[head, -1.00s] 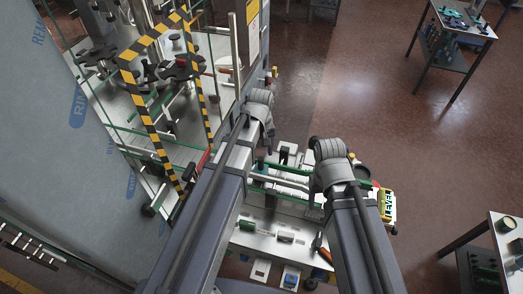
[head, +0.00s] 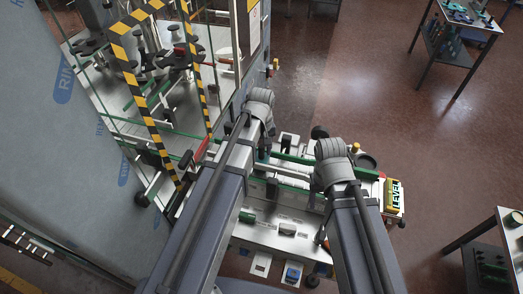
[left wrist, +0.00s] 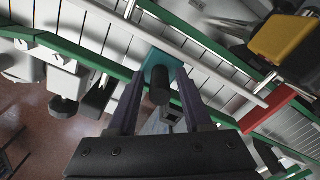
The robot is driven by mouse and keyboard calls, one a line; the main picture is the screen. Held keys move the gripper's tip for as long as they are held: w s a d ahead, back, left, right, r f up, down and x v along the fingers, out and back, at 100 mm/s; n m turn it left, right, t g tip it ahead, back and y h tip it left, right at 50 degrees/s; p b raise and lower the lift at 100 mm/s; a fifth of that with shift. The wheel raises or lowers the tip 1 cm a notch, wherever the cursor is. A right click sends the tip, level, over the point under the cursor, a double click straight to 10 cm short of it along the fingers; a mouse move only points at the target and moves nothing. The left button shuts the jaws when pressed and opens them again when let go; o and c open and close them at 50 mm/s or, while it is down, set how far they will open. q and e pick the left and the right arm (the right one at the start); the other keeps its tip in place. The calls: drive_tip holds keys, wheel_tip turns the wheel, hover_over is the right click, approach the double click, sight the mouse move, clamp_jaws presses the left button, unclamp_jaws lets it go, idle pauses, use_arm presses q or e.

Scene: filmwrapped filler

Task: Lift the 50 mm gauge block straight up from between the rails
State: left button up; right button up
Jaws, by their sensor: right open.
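A teal block (left wrist: 158,62), which looks like the gauge block, sits between pale slatted rails (left wrist: 215,82) in the left wrist view. The fingertips of my left gripper (left wrist: 161,72) are on either side of it. I cannot tell whether they touch it. A dark round part (left wrist: 158,91) shows between the fingers. In the head view my left gripper (head: 264,150) points down at the rails (head: 290,181), with a bit of teal beside it. My right gripper (head: 318,203) is open to the right, over the bench; its fingers are mostly hidden by its wrist.
Green bars (head: 300,161) run along the rails. A yellow level (head: 394,194) lies at the bench's right end. A striped yellow-black frame (head: 127,70) and a film-wrapped panel (head: 60,150) stand at left. Open floor (head: 390,120) lies to the right.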

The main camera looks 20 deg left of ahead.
use_arm(q)
clamp_jaws()
idle(0.8)
drive_tip(key=shift+r+p, duration=1.1)
drive_tip(key=shift+r, duration=0.05)
idle(0.9)
drive_tip(key=shift+r+p, duration=2.4)
